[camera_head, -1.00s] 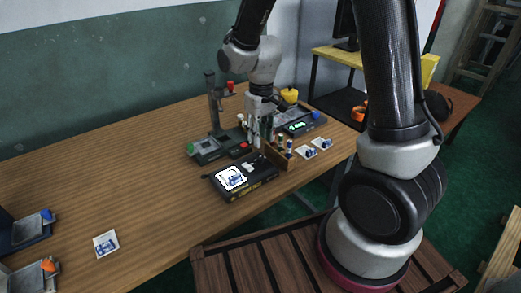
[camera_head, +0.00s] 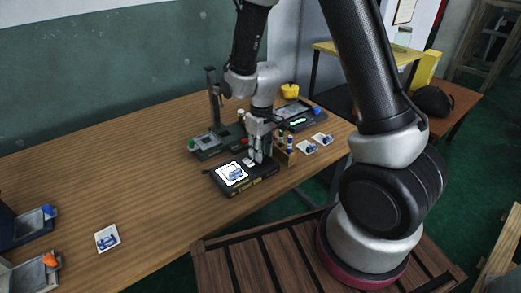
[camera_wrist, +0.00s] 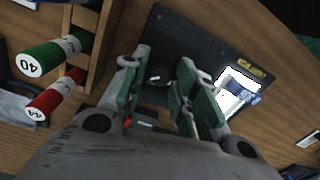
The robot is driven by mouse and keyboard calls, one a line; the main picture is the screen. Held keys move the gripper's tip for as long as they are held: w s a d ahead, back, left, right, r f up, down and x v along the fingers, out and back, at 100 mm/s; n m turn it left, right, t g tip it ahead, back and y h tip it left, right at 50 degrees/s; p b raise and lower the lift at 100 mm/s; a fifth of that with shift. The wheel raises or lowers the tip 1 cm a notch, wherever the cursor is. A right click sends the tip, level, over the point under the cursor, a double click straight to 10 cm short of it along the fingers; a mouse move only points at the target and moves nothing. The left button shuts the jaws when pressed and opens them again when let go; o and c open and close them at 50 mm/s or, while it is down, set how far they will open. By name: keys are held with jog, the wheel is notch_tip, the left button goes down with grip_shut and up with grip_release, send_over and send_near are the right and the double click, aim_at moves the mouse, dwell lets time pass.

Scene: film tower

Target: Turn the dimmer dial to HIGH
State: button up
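The black light box (camera_head: 232,190) lies on the wooden desk with a glowing white panel (camera_head: 233,174) at its left end. It also shows in the wrist view (camera_wrist: 205,48). My gripper (camera_head: 256,158) points down over the right end of the box. In the wrist view my gripper (camera_wrist: 166,62) is open, its two green-padded fingers apart. A small dark round dial (camera_wrist: 157,75) with a pale mark shows between the fingers. I cannot tell whether a finger touches it. The dial's setting cannot be read.
A wooden rack with green (camera_wrist: 50,54) and red (camera_wrist: 56,95) rolls stands close beside my gripper. A device with an upright post (camera_head: 213,100) stands behind the box. Photo cards (camera_head: 307,147) lie to the right. The desk's left part is mostly clear.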

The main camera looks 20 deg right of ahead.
grip_shut()
jog(key=shift+m, duration=0.8)
jog(key=shift+o, duration=0.7)
grip_release()
jog(key=shift+r, duration=0.1)
notch_tip(320, 180, up, 12)
jog(key=shift+d, duration=0.15)
